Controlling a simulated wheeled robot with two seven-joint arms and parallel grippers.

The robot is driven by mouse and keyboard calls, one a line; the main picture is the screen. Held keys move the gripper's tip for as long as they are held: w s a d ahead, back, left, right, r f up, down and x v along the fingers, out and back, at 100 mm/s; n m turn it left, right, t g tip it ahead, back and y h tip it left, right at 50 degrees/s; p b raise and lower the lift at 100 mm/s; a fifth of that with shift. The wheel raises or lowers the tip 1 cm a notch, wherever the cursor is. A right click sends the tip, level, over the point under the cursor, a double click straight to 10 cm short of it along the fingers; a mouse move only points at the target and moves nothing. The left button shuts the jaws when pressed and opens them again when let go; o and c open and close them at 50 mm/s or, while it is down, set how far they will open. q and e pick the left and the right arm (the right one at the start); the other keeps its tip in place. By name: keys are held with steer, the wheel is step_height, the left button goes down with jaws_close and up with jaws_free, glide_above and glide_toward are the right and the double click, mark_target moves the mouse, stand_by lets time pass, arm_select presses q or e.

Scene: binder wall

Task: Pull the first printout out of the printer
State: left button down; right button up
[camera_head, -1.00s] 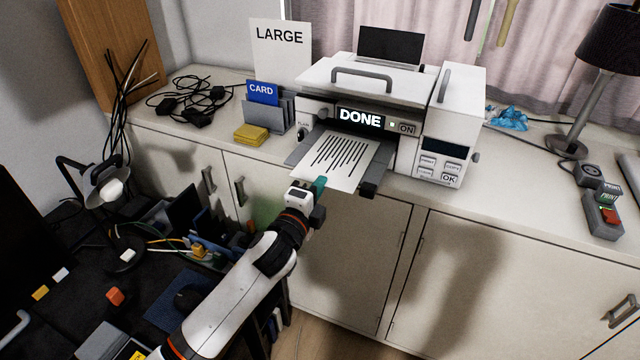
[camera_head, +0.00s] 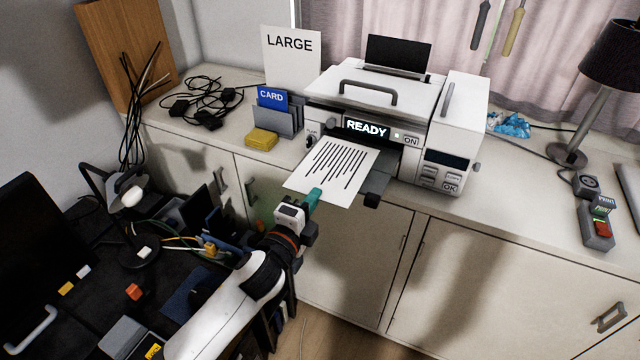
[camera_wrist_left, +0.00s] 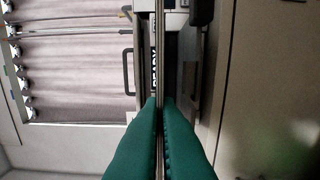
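The printout (camera_head: 337,171), a white sheet with slanted black lines, lies over the output tray of the white printer (camera_head: 385,95) in the head view. The printer's display reads READY. My left gripper (camera_head: 313,196) has teal fingers shut on the sheet's near edge. In the left wrist view the teal fingers (camera_wrist_left: 162,112) close on the thin sheet (camera_wrist_left: 159,50), seen edge-on. The sheet reaches out past the front of the tray (camera_head: 375,186); its far end is close to the printer's slot. My right gripper is not in view.
A card holder (camera_head: 275,115), a yellow block (camera_head: 261,139) and a LARGE sign (camera_head: 291,55) stand left of the printer. A lamp (camera_head: 590,80) and a small button box (camera_head: 597,228) are at right. A dark cluttered desk is at lower left.

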arm_select(q)
steer(key=s+a+r+p, duration=0.2)
steer(key=s+p, duration=0.1)
steer(key=s, duration=0.4)
steer(key=shift+a+r, duration=0.4)
steer(key=shift+s+f, duration=0.1)
